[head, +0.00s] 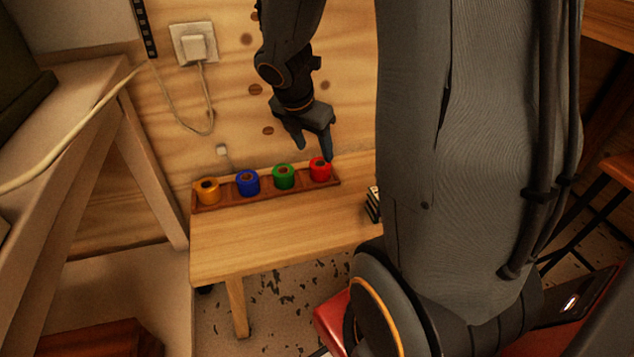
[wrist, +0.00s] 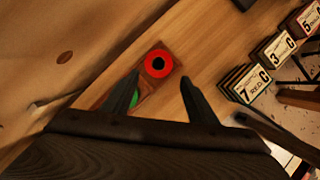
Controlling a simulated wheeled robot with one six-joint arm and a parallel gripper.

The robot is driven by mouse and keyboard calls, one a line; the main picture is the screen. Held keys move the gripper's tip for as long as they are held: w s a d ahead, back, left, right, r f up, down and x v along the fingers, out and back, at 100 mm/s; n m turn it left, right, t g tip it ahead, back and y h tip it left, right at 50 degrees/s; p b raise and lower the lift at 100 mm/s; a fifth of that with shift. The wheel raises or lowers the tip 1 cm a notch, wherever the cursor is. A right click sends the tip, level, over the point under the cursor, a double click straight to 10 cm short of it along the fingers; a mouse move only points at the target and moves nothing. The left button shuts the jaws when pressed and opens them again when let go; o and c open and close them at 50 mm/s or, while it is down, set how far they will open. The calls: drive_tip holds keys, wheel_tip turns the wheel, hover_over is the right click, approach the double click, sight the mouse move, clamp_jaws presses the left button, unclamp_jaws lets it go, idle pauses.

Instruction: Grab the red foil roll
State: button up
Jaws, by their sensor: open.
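The red foil roll (head: 320,170) stands upright at the right end of a brown wooden rack (head: 215,206) on a low table. In the wrist view the red roll (wrist: 158,64) shows from above with its dark core, just beyond and between the two fingertips. My gripper (head: 314,154) is open and empty, at the red roll in the head view. In the wrist view my gripper (wrist: 158,84) has its fingers spread wide. The green roll (head: 283,177) is left of the red one. It shows partly behind the left finger in the wrist view (wrist: 134,99).
A blue roll (head: 247,182) and an orange roll (head: 207,191) stand farther left in the rack. A wooden wall (head: 230,100) is close behind. Numbered card stacks (wrist: 247,84) sit on the right of the table (head: 290,230). The table front is clear.

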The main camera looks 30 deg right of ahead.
sight(320, 164)
drive_tip(key=shift+w+d+f+n+b, duration=0.25)
drive_tip(key=shift+w+f+n+b, duration=0.1)
drive_tip(key=shift+f, duration=0.2)
drive_tip(key=shift+w+d+f+n+b, duration=0.2)
drive_tip(key=shift+w+f+n+b, duration=0.1)
drive_tip(key=shift+f, duration=0.2)
drive_tip(key=shift+b+x, duration=2.45)
drive_tip(key=shift+x, duration=1.15)
drive_tip(key=shift+s, duration=0.2)
drive_tip(key=shift+c, duration=0.3)
drive_tip(key=c, duration=0.8)
drive_tip(key=shift+r, duration=0.1)
